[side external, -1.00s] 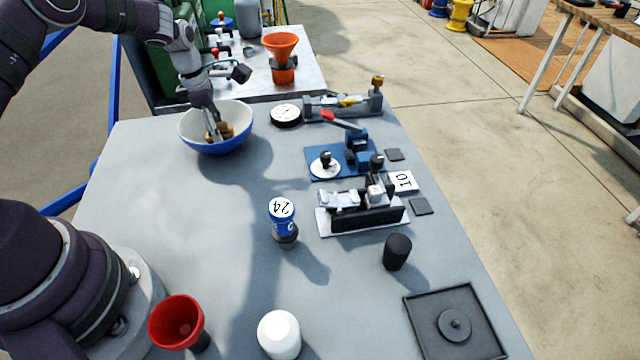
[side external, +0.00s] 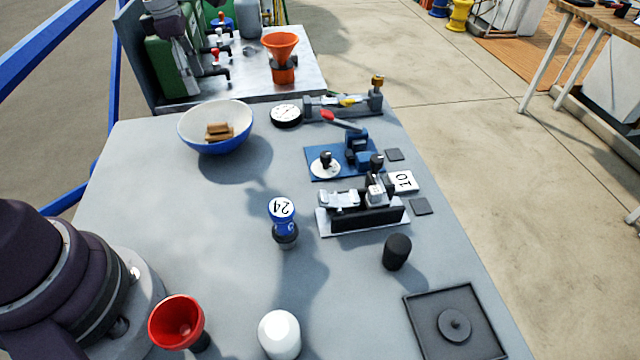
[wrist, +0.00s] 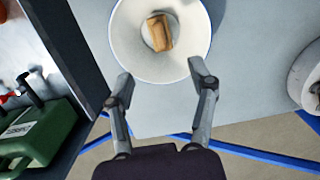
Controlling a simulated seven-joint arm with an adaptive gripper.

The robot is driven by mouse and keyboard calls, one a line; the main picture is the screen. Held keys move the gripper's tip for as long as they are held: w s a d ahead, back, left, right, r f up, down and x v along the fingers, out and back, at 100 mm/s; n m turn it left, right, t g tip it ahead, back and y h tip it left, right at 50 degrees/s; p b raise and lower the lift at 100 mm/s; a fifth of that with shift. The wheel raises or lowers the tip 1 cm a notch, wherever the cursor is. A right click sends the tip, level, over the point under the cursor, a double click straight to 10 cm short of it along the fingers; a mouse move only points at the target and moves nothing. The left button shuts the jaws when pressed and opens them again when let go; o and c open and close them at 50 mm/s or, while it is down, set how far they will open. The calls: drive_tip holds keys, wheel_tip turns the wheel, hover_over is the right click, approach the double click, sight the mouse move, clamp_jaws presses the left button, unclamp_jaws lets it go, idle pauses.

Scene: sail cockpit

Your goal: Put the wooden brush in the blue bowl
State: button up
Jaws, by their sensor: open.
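The wooden brush (side external: 219,131) lies inside the blue bowl (side external: 215,149), which is white inside and stands at the far left of the grey table. In the wrist view the brush (wrist: 159,33) rests on the bottom of the bowl (wrist: 125,32), with nothing holding it. My gripper (wrist: 162,82) is open and empty, its two fingers spread apart near the bowl's rim in the picture and well above it.
A green machine (side external: 168,60) and an orange funnel (side external: 281,46) stand on the bench behind. A dial gauge (side external: 286,116), clamps (side external: 362,206), a blue bottle (side external: 283,222), a red funnel (side external: 177,322) and a white cylinder (side external: 279,334) stand on the table. The table's middle left is clear.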

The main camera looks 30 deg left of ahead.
drive_tip(key=s+d+r+m+t+y, duration=0.1)
drive_tip(key=s+d+r+m, duration=0.1)
drive_tip(key=d+r+m, duration=0.3)
drive_tip(key=s+d+r+m+y, duration=0.1)
drive_tip(key=s+d+r+m, duration=0.15)
drive_tip(key=m, duration=0.35)
drive_tip(key=s+d+m+t+h, duration=0.1)
drive_tip(key=s+d+m+t, duration=0.2)
drive_tip(key=s+m, duration=0.8)
drive_tip(key=d+m, duration=0.2)
drive_tip(key=m, duration=0.3)
drive_tip(key=shift+r+t, duration=0.25)
drive_tip(key=shift+t, duration=0.05)
